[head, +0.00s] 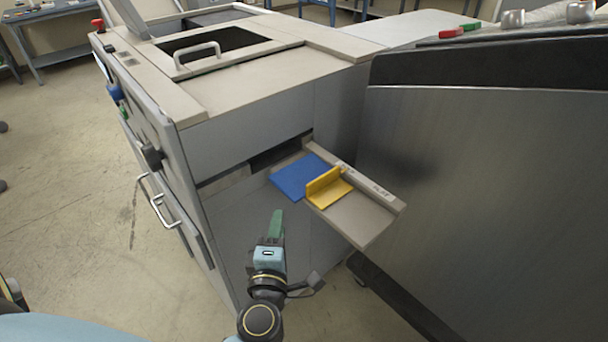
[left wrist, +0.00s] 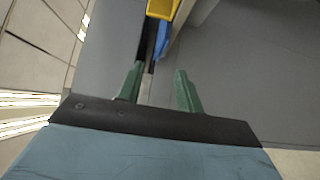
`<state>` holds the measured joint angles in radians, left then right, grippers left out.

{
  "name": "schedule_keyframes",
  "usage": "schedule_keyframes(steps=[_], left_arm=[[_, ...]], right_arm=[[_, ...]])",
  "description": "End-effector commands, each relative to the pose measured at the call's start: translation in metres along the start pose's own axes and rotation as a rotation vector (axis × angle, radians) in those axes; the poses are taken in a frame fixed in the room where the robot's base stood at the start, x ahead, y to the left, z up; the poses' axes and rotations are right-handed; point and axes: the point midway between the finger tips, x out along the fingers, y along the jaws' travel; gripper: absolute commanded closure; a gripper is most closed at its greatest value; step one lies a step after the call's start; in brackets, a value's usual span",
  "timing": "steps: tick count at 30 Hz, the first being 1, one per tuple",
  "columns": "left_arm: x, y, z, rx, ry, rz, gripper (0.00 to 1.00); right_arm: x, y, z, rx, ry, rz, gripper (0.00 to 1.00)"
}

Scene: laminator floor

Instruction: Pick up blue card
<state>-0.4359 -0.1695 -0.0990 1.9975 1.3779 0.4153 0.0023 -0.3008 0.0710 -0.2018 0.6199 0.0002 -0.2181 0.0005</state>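The blue card (head: 300,176) lies flat on the grey tray (head: 362,220) that sticks out of the machine's side. A yellow angled piece (head: 326,188) stands on the tray against the card's right side. My left gripper (head: 275,222), with green fingers, is below and in front of the card, apart from it. In the left wrist view its fingers (left wrist: 158,80) are spread with nothing between them. There a strip of the blue card (left wrist: 161,40) and the yellow piece (left wrist: 163,8) show beyond the fingertips. My right gripper is not in view.
The large beige machine (head: 250,85) with handles and knobs stands behind and left of the tray. A big grey metal panel (head: 480,190) closes off the right side. Open floor (head: 70,200) lies to the left.

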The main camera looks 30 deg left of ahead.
Motion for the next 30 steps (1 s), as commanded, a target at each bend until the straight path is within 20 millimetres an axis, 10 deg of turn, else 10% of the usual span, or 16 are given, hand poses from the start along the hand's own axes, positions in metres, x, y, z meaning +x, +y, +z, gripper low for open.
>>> schedule_keyframes(steps=[21, 30], left_arm=[[0.09, -0.002, 0.001, 0.004, -0.003, 0.002, 0.64], [0.097, -0.003, 0.001, 0.006, -0.003, 0.0, 0.64]], right_arm=[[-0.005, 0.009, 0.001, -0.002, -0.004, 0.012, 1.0], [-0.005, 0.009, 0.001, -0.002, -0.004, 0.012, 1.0]])
